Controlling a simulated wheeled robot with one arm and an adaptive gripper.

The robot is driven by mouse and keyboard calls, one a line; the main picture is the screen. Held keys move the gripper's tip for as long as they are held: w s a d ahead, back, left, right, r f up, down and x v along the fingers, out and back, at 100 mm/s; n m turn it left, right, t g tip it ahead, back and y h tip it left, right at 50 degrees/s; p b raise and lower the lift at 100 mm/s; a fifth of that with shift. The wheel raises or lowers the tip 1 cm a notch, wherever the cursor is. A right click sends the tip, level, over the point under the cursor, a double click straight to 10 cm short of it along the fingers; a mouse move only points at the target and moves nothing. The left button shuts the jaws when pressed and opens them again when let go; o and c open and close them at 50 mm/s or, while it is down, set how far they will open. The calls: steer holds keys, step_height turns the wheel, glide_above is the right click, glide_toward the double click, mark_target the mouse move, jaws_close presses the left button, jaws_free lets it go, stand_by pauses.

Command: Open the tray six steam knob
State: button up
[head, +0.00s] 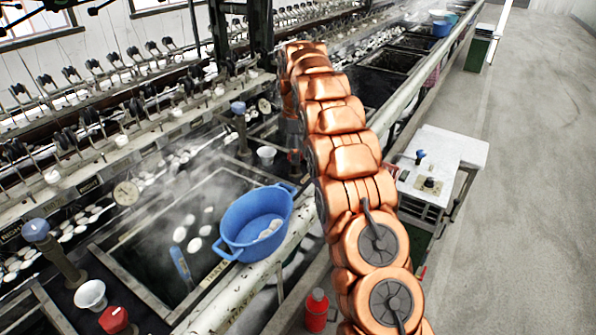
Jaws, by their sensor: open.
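My copper arm reaches up the middle of the picture and bends down at its far end over the row of basins. My gripper (290,128) shows only as a grey part beside the arm; its fingertips are mostly hidden. A small red part (293,157) shows just below it, perhaps a knob. Blue-topped knobs stand on posts, one at the basin's far corner (238,107) and one at the left (36,230). A red knob (113,320) is at the bottom left. I cannot read which knob belongs to tray six.
A blue tub (254,222) sits on the near basin's rim, beside the pale rail (215,308). White cocoons float in the steaming basin (150,255). A red bottle (317,310) stands below the rail.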

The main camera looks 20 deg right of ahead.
steer(key=m, duration=0.3)
steer(key=shift+m+p, duration=0.3)
steer(key=shift+p, duration=0.1)
steer(key=m+p, duration=0.1)
steer(key=m, duration=0.3)
steer(key=shift+r, duration=0.1)
steer(key=m+p, duration=0.2)
steer(key=m, duration=0.2)
steer(key=m+p, duration=0.2)
steer(key=m, duration=0.2)
steer(key=shift+r, duration=0.3)
step_height(320, 180, up, 4)
steer(key=shift+r+b, duration=0.25)
steer(key=shift+b, duration=0.45)
steer(key=shift+r, duration=1.3)
steer(key=s+a+r, duration=0.1)
steer(key=s+a, duration=0.2)
steer(key=s, duration=0.5)
steer(key=s+a+r+b, duration=0.1)
steer(key=s+a, duration=0.3)
steer(key=s, duration=0.5)
steer(key=s+a+r+n+g+b, duration=0.1)
steer(key=s+a+r, duration=0.1)
steer(key=s, duration=0.6)
steer(key=shift+s+a, duration=0.4)
steer(key=shift+a, duration=0.4)
